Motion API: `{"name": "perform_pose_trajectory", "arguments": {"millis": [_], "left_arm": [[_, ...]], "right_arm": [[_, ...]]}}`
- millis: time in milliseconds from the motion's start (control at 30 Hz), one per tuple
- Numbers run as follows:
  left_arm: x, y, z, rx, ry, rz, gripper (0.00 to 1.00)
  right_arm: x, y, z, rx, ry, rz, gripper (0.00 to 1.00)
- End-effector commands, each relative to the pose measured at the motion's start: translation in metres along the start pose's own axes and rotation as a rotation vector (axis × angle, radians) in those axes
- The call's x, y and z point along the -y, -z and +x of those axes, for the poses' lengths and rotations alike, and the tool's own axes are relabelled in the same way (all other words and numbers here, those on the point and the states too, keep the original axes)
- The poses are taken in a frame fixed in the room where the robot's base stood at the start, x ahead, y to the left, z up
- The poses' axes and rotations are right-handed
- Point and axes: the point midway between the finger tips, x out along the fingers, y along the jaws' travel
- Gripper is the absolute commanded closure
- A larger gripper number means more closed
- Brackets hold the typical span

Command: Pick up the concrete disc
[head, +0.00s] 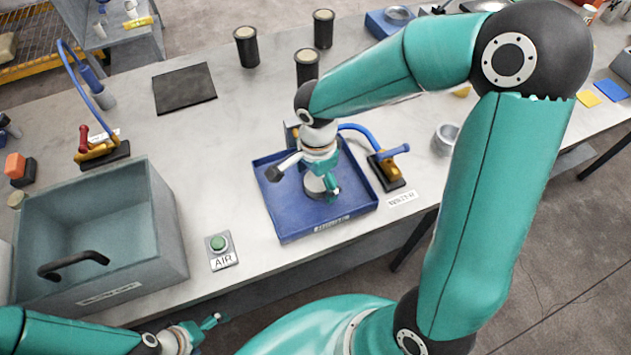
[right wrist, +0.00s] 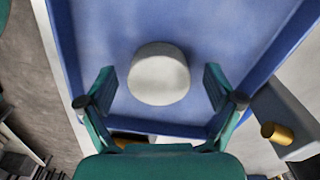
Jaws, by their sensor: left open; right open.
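The concrete disc (right wrist: 159,76) is a pale grey round piece lying in the blue tray (right wrist: 210,20). In the right wrist view it sits between and a little beyond the fingertips of my right gripper (right wrist: 160,82), which is open, with a gap on both sides. In the head view the disc (head: 316,186) is partly hidden beneath my right gripper (head: 322,178), which is over the blue tray (head: 283,222). My left gripper (head: 212,328) is open and empty at the bottom left, in front of the table edge, far from the disc.
A grey bin with a dark handle (head: 95,232) stands at the left. A green AIR button (head: 219,244) sits between bin and tray. A valve with a blue hose (head: 388,170) is close to the tray's right side. Black cylinders (head: 246,47) and a dark mat (head: 184,88) lie behind.

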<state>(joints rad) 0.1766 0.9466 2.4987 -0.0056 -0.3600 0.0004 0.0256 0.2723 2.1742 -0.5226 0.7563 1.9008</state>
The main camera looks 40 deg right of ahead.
Motion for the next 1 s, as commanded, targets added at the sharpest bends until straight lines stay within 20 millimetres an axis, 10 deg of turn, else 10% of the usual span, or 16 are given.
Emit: {"name": "perform_pose_trajectory", "arguments": {"millis": [467,1000], "left_arm": [[0.000,0.000,0.000,0.000,0.000,0.000,0.00],[0.000,0.000,0.001,0.000,0.000,0.000,0.00]], "right_arm": [[0.000,0.000,-0.001,0.000,0.000,0.000,0.80],[0.001,0.000,-0.017,-0.002,0.004,0.000,0.81]]}}
